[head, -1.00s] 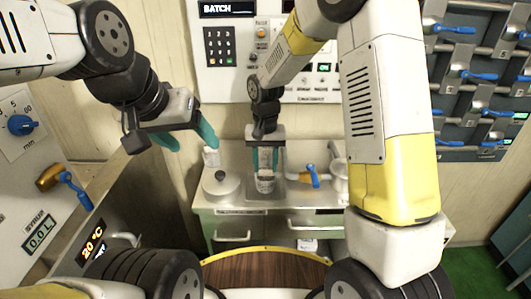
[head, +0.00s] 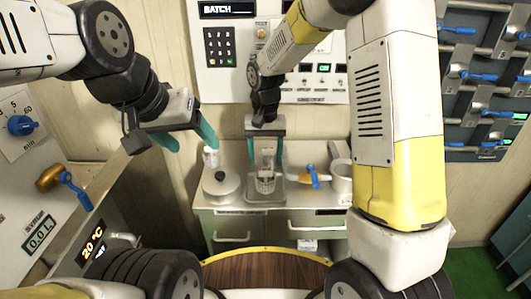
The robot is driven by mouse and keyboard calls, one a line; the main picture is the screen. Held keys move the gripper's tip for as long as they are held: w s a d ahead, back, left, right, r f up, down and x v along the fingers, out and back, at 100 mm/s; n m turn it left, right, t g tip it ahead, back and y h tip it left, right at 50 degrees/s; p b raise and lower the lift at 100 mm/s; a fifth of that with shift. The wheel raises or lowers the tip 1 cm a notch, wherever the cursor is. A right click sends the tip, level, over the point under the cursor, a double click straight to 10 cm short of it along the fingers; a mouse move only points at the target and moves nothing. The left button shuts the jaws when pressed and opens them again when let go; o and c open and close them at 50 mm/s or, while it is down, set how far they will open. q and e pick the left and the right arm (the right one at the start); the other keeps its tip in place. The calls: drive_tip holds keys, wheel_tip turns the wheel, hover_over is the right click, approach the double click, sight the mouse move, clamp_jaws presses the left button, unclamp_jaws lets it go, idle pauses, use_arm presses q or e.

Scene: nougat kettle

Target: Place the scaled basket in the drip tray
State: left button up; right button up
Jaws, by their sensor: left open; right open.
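The basket (head: 265,184) is a small pale cup-like thing with a taller upright part behind its rim. It stands upright on the square grey drip tray (head: 265,199) on the counter in the head view. My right gripper (head: 265,161) points down just above the basket. It is open, with its green fingers to either side of the basket's upright part and no visible contact. My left gripper (head: 187,139) is open and empty in the air at the upper left of the counter. The basket's underside is hidden.
A round lidded pot (head: 221,187) and a small jar (head: 211,157) stand left of the tray. A tap with a blue handle (head: 313,177) and a white container (head: 341,178) are to its right. A round wooden top (head: 265,270) lies in front.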

wheel_tip(320, 180, up, 9)
drive_tip(key=s+d+r+t+y, duration=0.1)
drive_tip(key=s+d+r+t, duration=0.2)
drive_tip(key=s+d+r, duration=0.55)
drive_tip(key=s+d+t+y, duration=0.1)
drive_tip(key=s+d+t, duration=0.2)
drive_tip(key=s, duration=0.8)
drive_tip(key=d, duration=0.2)
drive_tip(key=shift+s+d+r+n, duration=0.2)
drive_tip(key=shift+s+d+n, duration=0.1)
drive_tip(key=shift+d, duration=0.05)
